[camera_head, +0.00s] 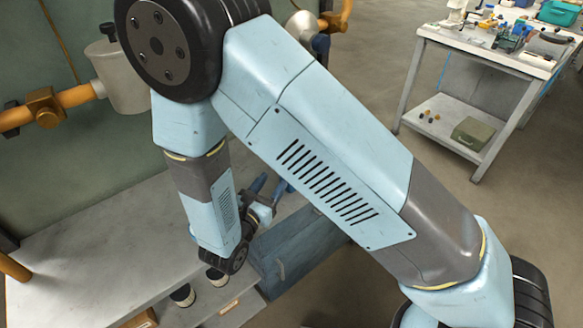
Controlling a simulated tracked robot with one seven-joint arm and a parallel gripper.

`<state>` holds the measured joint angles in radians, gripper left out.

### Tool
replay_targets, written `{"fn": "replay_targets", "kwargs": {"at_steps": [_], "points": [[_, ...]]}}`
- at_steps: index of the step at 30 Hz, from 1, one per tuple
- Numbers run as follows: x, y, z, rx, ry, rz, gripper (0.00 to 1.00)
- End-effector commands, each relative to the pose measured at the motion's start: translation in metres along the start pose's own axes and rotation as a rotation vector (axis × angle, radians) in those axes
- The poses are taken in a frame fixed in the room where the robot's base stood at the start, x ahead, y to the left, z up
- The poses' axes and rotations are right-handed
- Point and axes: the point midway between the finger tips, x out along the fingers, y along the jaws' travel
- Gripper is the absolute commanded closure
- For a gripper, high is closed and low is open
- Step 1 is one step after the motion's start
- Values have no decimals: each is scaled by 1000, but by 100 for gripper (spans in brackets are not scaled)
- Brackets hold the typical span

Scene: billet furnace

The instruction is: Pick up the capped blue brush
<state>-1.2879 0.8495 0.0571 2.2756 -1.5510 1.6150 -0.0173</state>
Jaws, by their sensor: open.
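I cannot make out the capped blue brush in this view. My arm crosses the middle of the picture and covers much of the scene behind it. My gripper (268,188) is small, beyond the lower end of my forearm and partly behind my upper arm link. Its jaws are open, and I see nothing held between them. It appears above or near a blue box (290,262), but I cannot tell the gap.
A pale bench (90,255) runs along the green wall at left, with two small dark-and-white containers (183,295) near its edge. Orange pipes (70,97) stick out from the wall. A white worktable (470,42) with tools stands at upper right, over open floor.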

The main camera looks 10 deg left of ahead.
Motion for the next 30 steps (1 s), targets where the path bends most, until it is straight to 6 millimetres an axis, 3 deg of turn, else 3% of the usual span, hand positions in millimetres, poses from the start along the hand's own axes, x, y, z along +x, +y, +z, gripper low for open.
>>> {"fn": "replay_targets", "kwargs": {"at_steps": [9, 20, 30], "points": [[53, -1, 0, 1, 0, -6, 49], [74, -2, 1, 1, 0, -6, 49], [115, -4, 1, 2, 0, -6, 49]]}}
